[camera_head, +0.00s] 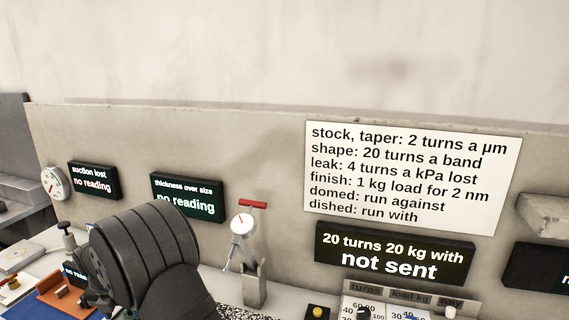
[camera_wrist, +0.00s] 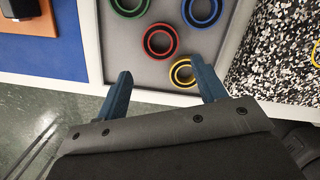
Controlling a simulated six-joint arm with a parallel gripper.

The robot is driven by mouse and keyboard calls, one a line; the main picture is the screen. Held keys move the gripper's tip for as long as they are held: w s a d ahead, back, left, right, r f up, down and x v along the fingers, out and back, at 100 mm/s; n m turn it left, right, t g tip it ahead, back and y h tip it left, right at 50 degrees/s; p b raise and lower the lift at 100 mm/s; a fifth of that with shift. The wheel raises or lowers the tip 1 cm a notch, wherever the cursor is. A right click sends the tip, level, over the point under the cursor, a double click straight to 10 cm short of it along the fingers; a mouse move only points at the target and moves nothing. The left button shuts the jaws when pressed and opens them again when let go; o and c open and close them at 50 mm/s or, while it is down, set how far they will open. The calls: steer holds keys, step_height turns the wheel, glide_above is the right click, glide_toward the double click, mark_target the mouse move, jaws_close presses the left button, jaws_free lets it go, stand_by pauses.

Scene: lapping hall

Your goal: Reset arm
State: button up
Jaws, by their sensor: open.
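My gripper (camera_wrist: 163,92) shows in the wrist view with its two blue fingers spread apart. It is open and nothing is between the fingers. It points toward a grey tray (camera_wrist: 120,58) that holds several coloured rings. These include a green ring (camera_wrist: 130,7), a blue ring (camera_wrist: 202,12), a red ring (camera_wrist: 160,42) and a yellow ring (camera_wrist: 182,73). The yellow ring is close to the right finger in the picture; I cannot tell the height between them. In the head view my dark arm covers part of the bench, and the fingers are not seen.
A dial gauge on a stand (camera_head: 243,223) with a red bar is right of my arm. A display (camera_head: 395,253) reads "not sent" below a white notice (camera_head: 412,175). A speckled black-and-white surface (camera_wrist: 280,50) lies right of the tray, a blue mat (camera_wrist: 45,55) left.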

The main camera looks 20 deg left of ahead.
steer(key=f, duration=0.5)
steer(key=w+f, duration=0.1)
steer(key=f, duration=0.2)
steer(key=shift+a+f, duration=0.15)
steer(key=shift+f, duration=0.1)
steer(key=shift+w+a+r, duration=0.15)
steer(key=shift+r, duration=0.1)
step_height(320, 180, up, 3)
steer(key=shift+r, duration=0.2)
steer(key=w+d+r, duration=0.6)
steer(key=d+r, duration=0.2)
steer(key=d, duration=0.3)
steer(key=s+d+r+m+h, duration=0.1)
steer(key=d+r+m+h, duration=0.1)
steer(key=d+r+m, duration=1.45)
step_height(320, 180, down, 5)
steer(key=n, duration=0.3)
steer(key=shift+r, duration=0.2)
